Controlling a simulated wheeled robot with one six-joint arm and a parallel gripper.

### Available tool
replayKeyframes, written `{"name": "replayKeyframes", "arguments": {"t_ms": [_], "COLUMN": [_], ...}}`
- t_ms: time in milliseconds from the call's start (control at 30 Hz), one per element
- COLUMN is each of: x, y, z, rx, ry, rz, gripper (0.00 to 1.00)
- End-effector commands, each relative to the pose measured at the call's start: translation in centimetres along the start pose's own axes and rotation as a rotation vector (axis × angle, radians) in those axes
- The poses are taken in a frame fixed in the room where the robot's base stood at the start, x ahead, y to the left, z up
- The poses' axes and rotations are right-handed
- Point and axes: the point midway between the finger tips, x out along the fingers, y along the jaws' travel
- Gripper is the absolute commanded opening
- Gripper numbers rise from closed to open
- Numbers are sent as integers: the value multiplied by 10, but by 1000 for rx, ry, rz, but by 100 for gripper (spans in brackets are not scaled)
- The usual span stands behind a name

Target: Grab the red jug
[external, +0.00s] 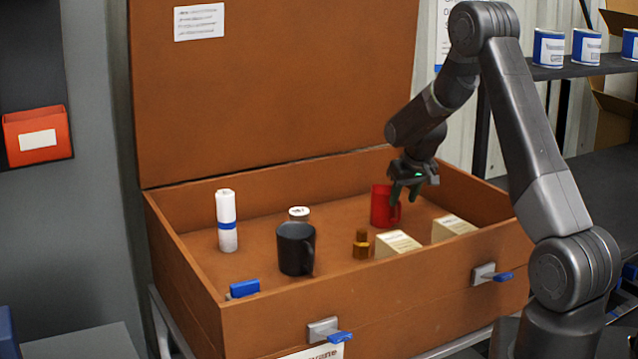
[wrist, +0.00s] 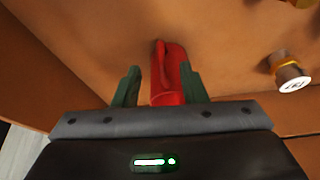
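The red jug (external: 381,207) stands in the open brown case, toward its right back part. In the wrist view the red jug (wrist: 172,72) shows between and beyond the two green fingers, with its handle on the upper left side. My gripper (external: 405,192) is just above and beside the jug in the external view. In the wrist view my gripper (wrist: 158,86) is open, with one finger on each side of the jug. I cannot tell whether either finger touches it. The lower part of the jug is hidden by the gripper body in the wrist view.
A black mug (external: 295,248), a white bottle (external: 226,222), a small amber bottle (external: 361,245) and pale boxes (external: 397,243) stand in the case.

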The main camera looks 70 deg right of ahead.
Motion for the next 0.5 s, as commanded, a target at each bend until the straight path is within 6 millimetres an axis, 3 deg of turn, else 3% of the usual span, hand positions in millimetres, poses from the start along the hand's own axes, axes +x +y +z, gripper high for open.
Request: {"name": "replayKeyframes", "arguments": {"t_ms": [267, 500], "x": [15, 42], "y": [0, -3], "z": [0, 1], "rx": [0, 0], "ry": [-1, -3], "rz": [0, 0], "gripper": [38, 38]}}
